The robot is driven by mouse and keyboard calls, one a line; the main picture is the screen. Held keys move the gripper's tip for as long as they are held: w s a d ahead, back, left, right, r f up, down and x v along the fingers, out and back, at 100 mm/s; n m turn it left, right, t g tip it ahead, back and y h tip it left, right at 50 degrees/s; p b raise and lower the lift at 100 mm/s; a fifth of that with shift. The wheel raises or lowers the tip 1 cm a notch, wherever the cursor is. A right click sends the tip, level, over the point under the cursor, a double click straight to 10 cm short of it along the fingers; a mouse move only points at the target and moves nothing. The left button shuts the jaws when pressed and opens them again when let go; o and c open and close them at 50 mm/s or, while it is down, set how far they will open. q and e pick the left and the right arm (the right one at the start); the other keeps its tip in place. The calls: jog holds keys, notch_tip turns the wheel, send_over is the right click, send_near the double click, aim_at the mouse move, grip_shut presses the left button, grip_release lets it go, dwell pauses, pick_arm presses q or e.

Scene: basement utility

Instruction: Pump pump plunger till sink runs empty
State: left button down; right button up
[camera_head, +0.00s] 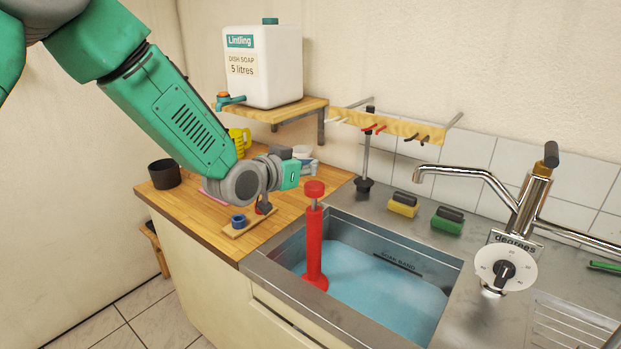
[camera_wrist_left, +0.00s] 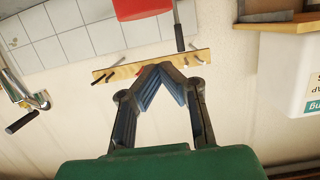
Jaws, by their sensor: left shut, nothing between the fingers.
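A red pump (camera_head: 314,245) stands upright in the left corner of the steel sink (camera_head: 262,272). Its red plunger knob (camera_head: 315,189) sits just above the tube, with only a short bit of rod showing. Blue water (camera_head: 380,290) covers the sink floor, below a dark marked band on the back wall. My left gripper (camera_head: 290,175) is left of and slightly above the knob, apart from it. In the left wrist view its fingers (camera_wrist_left: 160,70) meet at the tips with nothing between them; a red block, apparently the knob (camera_wrist_left: 142,8), shows at the top edge. My right gripper is out of view.
A soap canister (camera_head: 275,70) stands on a wooden shelf (camera_head: 285,110). A tool rack (camera_head: 390,125) is on the wall. A tap (camera_head: 480,175) and dial (camera_head: 503,268) stand right of the sink. The wooden counter holds a black cup (camera_head: 164,174) and a small tray (camera_head: 248,224).

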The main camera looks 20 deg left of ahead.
aim_at(310, 197)
pick_arm(q)
notch_tip(310, 197, down, 3)
jog(key=shift+w+d+r, duration=0.1)
jog(key=shift+r, duration=0.05)
jog(key=shift+f, duration=0.7)
notch_tip(310, 197, down, 4)
jog(key=b, duration=0.2)
jog(key=shift+f+b, duration=0.25)
jog(key=shift+b, duration=0.05)
jog(key=shift+r, duration=0.1)
jog(key=shift+s, duration=0.2)
